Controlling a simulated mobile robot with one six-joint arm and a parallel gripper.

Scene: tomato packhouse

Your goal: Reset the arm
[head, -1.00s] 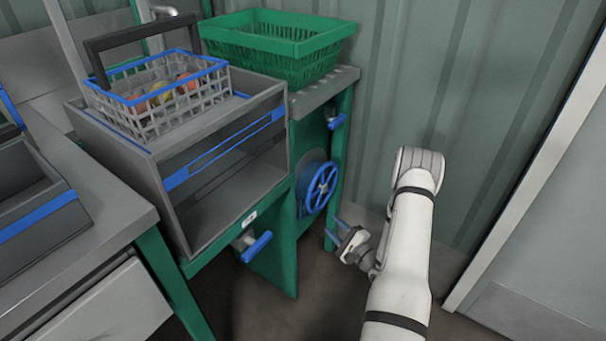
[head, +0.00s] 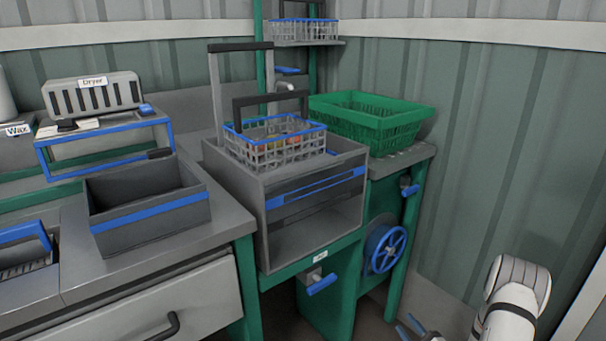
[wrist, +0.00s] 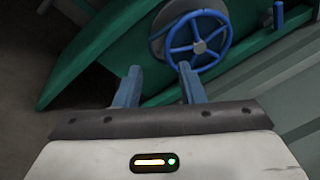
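My gripper (head: 411,326) is at the lower right of the head view, partly cut off by the bottom edge. In the wrist view its two blue fingers (wrist: 156,84) stand apart with nothing between them, so it is open and empty. A blue handwheel (head: 386,250) on the green stand is beyond and above the fingertips. The handwheel also shows in the wrist view (wrist: 199,46), apart from the fingers. My white arm is folded at the right of the head view, near the corrugated wall.
A grey box (head: 262,232) holds a wire basket (head: 300,152) with tomatoes. A green crate (head: 375,124) stands beside it. A dark open bin (head: 150,220), a dryer (head: 92,97) and a drawer (head: 190,308) are at left. Blue-handled levers (head: 322,285) stick out from the green stand.

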